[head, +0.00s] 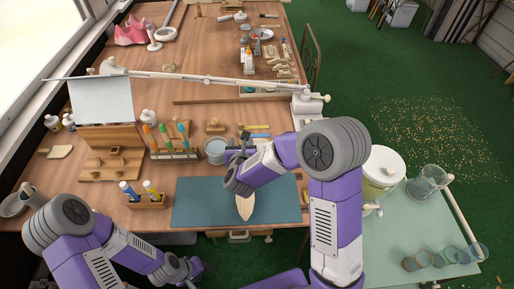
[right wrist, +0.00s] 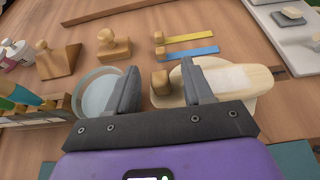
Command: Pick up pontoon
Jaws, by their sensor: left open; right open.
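A pale, pointed wooden boat-shaped piece (head: 245,208) lies on the teal mat (head: 188,205), its far end hidden by my right arm. In the right wrist view a pale rounded wooden piece (right wrist: 255,77) lies just right of my fingers, partly behind one. I cannot tell for sure which is the pontoon. My right gripper (right wrist: 159,75) is open above the bench (right wrist: 205,22), with a small wooden block (right wrist: 160,88) showing between its fingers. It also shows in the head view (head: 244,137). My left gripper (head: 197,268) is open and empty near the bench's front edge.
A grey bucket (head: 215,151) stands left of my right gripper. A rack of coloured tools (head: 174,154) and a small marker holder (head: 148,201) are further left. A blue strip (right wrist: 190,52) and yellow strip (right wrist: 192,37) lie beyond the fingers. A lamp arm (head: 205,80) spans the bench.

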